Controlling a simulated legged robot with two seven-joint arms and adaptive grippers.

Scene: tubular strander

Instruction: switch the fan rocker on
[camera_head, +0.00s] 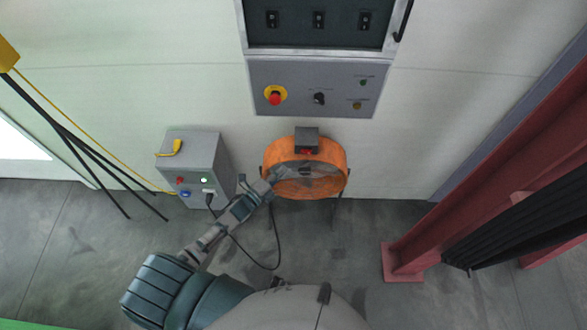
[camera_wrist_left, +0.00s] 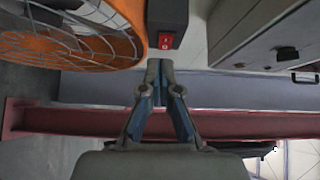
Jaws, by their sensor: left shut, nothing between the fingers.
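The orange drum fan (camera_head: 333,160) stands on the floor against the wall, and its wire grille (camera_wrist_left: 60,40) shows in the left wrist view. A dark switch box (camera_head: 307,138) sits on top of the fan. The red fan rocker (camera_wrist_left: 166,41) is on the box's face; it is small in the head view (camera_head: 307,152). My left gripper (camera_head: 273,176) is shut and empty, in front of the fan's left side. In the left wrist view its fingertips (camera_wrist_left: 160,66) appear just below the rocker; I cannot tell the gap in depth. My right gripper is not in view.
A control panel (camera_head: 335,85) with a red stop button is above. A black cable (camera_head: 275,250) loops on the floor. A red steel post (camera_head: 400,262) stands right.

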